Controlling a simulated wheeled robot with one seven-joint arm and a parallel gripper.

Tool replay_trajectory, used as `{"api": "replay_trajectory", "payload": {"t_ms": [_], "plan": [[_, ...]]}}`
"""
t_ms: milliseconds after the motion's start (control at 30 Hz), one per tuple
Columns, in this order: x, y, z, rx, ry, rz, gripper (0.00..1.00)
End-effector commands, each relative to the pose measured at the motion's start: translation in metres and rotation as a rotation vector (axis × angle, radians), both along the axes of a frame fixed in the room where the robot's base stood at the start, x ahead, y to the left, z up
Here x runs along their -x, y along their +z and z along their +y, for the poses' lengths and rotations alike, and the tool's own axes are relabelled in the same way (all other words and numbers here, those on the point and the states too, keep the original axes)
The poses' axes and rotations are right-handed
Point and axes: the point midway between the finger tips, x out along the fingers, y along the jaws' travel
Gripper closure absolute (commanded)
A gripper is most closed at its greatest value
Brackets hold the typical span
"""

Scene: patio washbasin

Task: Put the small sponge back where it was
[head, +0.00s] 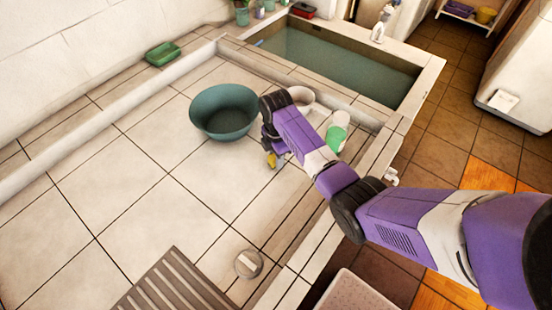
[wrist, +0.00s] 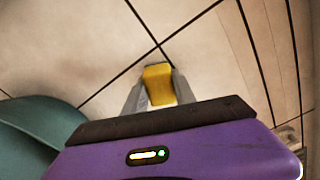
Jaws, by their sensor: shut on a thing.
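The small sponge (wrist: 158,84) is yellow with a thin dark green face at its far end. My gripper (wrist: 160,92) is shut on it, one grey finger on each side, in the wrist view. In the head view my gripper (head: 272,156) hangs over the pale tiled counter, just right of the teal basin, and a bit of the yellow sponge (head: 272,160) shows at the fingertips. I cannot tell whether the sponge touches the tiles.
The teal basin (head: 224,112) stands close beside my gripper; it also fills the lower left of the wrist view (wrist: 35,140). A green-and-white container (head: 337,130) and a pale bowl (head: 302,97) are near my arm. A green soap dish (head: 162,54) sits on the back ledge. Tiles at left are clear.

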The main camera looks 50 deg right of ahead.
Motion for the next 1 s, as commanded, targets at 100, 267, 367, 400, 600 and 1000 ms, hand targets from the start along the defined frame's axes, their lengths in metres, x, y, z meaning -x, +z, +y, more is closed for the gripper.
{"api": "replay_trajectory", "payload": {"t_ms": [100,267,367,400,600,1000], "plan": [[-0.0001,-0.0061,0.0001,0.0,0.001,0.0,1.0],[-0.0003,-0.006,0.0001,0.0,0.001,-0.001,1.0],[-0.0003,-0.0072,0.0001,0.0,0.001,-0.001,1.0],[-0.0002,-0.0085,0.0002,0.0,0.001,-0.001,1.0],[-0.0002,-0.0088,0.0,0.0,0.001,-0.001,0.46],[-0.0009,-0.0007,-0.0002,0.001,0.0,-0.003,0.46]]}}
